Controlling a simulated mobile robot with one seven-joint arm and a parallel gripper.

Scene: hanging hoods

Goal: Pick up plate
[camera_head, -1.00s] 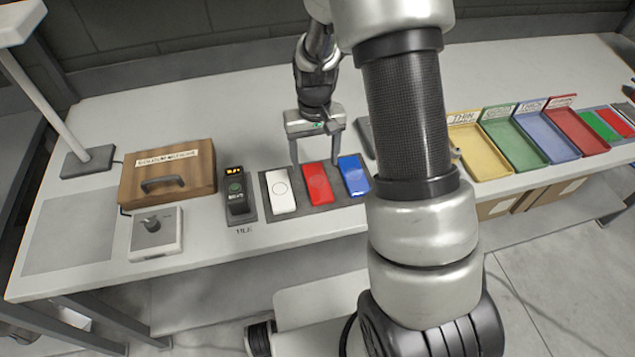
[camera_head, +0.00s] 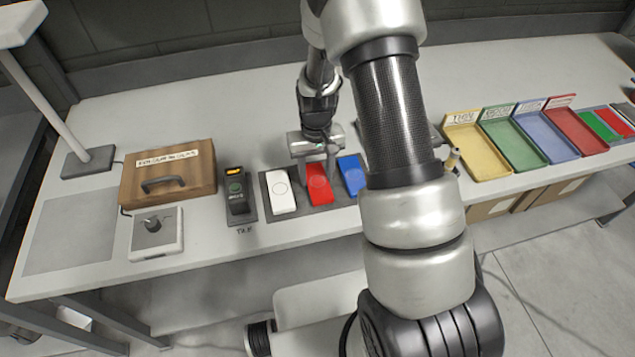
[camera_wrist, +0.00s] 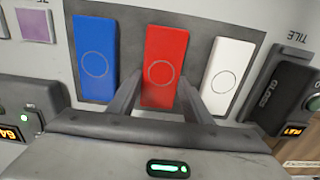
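Three flat plates lie side by side on a dark grey mat (camera_head: 270,213) on the bench: a white plate (camera_head: 281,193), a red plate (camera_head: 320,191) and a blue plate (camera_head: 352,174). Each has a round outline on its face. My gripper (camera_head: 318,174) is down over the red plate. In the wrist view, my gripper's fingers (camera_wrist: 160,85) stand on either side of the red plate (camera_wrist: 165,55), close to its long edges; I cannot tell if they touch it. The blue plate (camera_wrist: 95,58) is to the left there, the white plate (camera_wrist: 228,72) to the right.
A dark device (camera_head: 237,195) stands just left of the mat. A wooden box (camera_head: 168,177) and a dial box (camera_head: 156,233) are farther left. Yellow, green, blue and red trays (camera_head: 580,130) stand at the right. The back of the bench is mostly clear.

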